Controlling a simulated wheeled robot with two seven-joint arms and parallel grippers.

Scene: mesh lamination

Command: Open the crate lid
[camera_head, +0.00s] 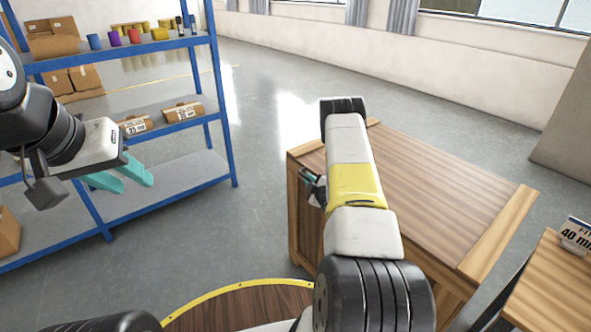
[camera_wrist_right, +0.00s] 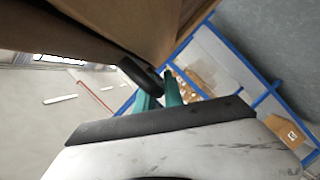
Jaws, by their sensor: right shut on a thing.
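The wooden crate (camera_head: 308,222) stands right of centre in the head view. Its striped brown lid (camera_head: 440,190) lies flat on top, with no gap visible. My right arm reaches over the crate's left part and hides some of the lid and left side. My right gripper (camera_head: 311,182) is at the crate's left side, mostly hidden by the arm. In the right wrist view its teal fingers (camera_wrist_right: 160,88) are shut on a dark handle (camera_wrist_right: 141,76) by the brown crate surface. My left gripper (camera_head: 128,180) is open and empty, left of the crate in front of the shelf.
A blue-framed shelf (camera_head: 222,110) with boxes and coloured spools stands at the left. A wooden table (camera_head: 560,285) with a sign (camera_head: 576,235) is close to the crate at right. A round wooden top (camera_head: 240,304) is at the front. Grey floor behind is clear.

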